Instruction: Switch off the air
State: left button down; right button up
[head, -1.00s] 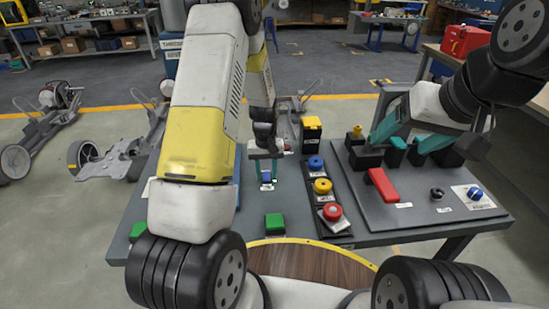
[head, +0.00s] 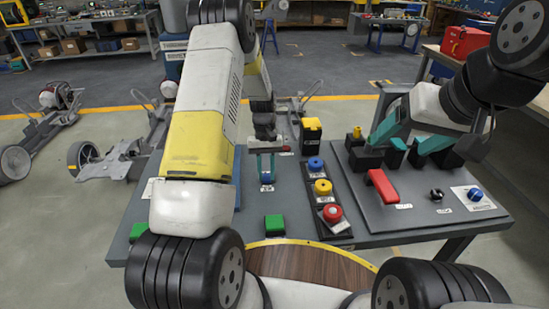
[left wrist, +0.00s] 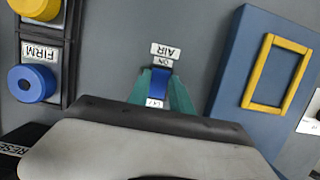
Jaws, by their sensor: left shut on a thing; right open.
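The air switch is a small blue lever (head: 267,179) on the grey table, left of the button strip. In the left wrist view the blue lever (left wrist: 159,84) sits below upside-down labels (left wrist: 164,54) reading AIR and ON. My left gripper (head: 266,172) points down with its teal fingers on either side of the lever, shut on it. The fingers also flank it in the left wrist view (left wrist: 160,90), where my gripper body hides the area below. My right gripper (head: 409,146) is open over the right-hand panel, away from the switch.
A black strip holds a blue button (head: 315,163), a yellow button (head: 322,186) and a red button (head: 332,211). A green block (head: 274,225) lies in front. A red handle (head: 382,186) and a blue knob (head: 475,194) are on the right panel. A blue board (left wrist: 240,60) lies beside the switch.

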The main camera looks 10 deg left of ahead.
aim_at(266, 174)
pick_arm(q)
jog(key=c, duration=1.2)
grip_release()
jog(key=shift+o, duration=0.2)
jog(key=v, duration=0.7)
jog(key=shift+w, duration=0.1)
jog(key=shift+r, duration=0.4)
